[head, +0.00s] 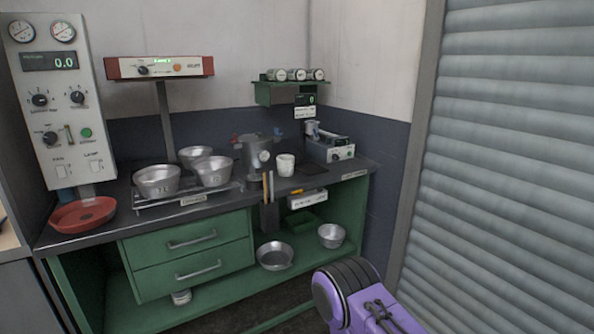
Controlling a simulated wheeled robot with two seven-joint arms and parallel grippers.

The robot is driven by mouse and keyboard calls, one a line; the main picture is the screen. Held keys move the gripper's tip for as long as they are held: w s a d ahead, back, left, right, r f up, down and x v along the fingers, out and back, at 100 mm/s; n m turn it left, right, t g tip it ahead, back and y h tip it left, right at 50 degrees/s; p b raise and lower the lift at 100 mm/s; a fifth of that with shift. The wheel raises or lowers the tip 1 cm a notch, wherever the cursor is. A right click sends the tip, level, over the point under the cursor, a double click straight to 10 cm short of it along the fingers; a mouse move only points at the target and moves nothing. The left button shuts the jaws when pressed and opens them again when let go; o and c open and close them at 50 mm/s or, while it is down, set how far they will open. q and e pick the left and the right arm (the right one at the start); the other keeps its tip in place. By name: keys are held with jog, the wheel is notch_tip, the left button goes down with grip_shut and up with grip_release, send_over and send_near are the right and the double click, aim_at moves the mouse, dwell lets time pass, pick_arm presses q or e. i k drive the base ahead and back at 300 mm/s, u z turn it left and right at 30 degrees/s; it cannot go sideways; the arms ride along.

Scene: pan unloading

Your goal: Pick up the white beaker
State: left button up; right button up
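A small white beaker (285,165) stands upright on the dark worktop (325,190), right of a grey metal machine (257,158). Nothing touches it that I can see. A purple arm part of mine with a dark ribbed joint (345,285) shows at the bottom, right of centre, well below and in front of the worktop. No gripper fingers show in the head view.
Metal pans (157,181) stand on a rack at the worktop's left, beside a red dish (83,214). Two thin upright rods (268,187) are at the front edge before the beaker. A small device (330,148) stands behind right. A grey shutter (510,170) closes the right side.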

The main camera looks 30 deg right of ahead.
aim_at(285, 162)
jog(key=z, duration=0.45)
jog(key=k, duration=0.55)
jog(key=z, duration=1.5)
jog(key=i, duration=1.55)
jog(key=u, duration=0.4)
